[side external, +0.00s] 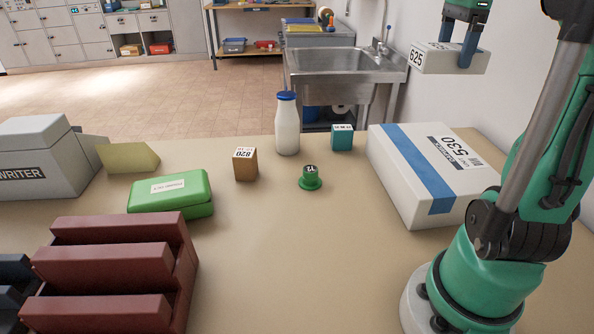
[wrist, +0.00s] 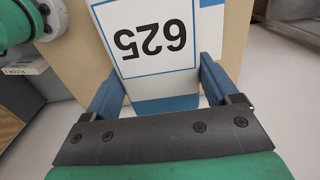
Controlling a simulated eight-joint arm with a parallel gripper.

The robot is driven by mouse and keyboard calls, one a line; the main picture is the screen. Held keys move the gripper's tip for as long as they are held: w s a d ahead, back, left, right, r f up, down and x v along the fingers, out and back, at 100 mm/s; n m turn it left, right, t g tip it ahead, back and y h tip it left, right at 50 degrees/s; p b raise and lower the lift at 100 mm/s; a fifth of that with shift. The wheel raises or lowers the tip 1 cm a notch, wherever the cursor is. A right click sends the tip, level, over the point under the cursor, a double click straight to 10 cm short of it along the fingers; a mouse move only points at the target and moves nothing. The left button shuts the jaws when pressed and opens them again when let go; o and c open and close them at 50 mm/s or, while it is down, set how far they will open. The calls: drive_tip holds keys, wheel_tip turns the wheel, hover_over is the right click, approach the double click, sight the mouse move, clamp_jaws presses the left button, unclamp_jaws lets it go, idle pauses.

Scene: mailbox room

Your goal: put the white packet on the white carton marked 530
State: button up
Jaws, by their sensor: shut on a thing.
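The white packet (side external: 450,59), marked 625, is held up in the air at the top right of the side view. My gripper (side external: 469,60) is shut on it, with a blue finger on either side. In the wrist view the packet (wrist: 155,40) fills the space between the fingers of my gripper (wrist: 162,88), its number upside down. The white carton (side external: 425,172) marked 530, with a blue band across its top, lies on the table at the right. The packet is above the carton and apart from it. The carton's top is bare.
A white bottle (side external: 287,125) with a blue cap, a teal box (side external: 342,138), a brown box (side external: 245,164) and a green stamp-like object (side external: 310,178) stand mid-table. A green case (side external: 170,194) and a dark red stepped rack (side external: 115,270) are at left. The front middle of the table is clear.

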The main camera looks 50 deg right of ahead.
sight(424, 153)
wheel_tip(424, 153, down, 18)
drive_tip(key=shift+r, duration=0.25)
drive_tip(key=shift+f, duration=0.1)
drive_tip(key=o, duration=1.2)
wheel_tip(424, 153, up, 12)
drive_tip(key=w+a+f+n+t, duration=0.2)
drive_tip(key=w+a+n, duration=0.1)
drive_tip(key=a+n, duration=0.6)
drive_tip(key=w+a+f+n+t, duration=0.2)
drive_tip(key=w+a+f+n, duration=0.1)
drive_tip(key=a+n, duration=0.6)
drive_tip(key=w+a+f+n+t, duration=0.2)
drive_tip(key=w+a+n+t, duration=0.1)
drive_tip(key=a+n, duration=0.6)
drive_tip(key=shift+w+f, duration=0.25)
drive_tip(key=shift+w, duration=0.1)
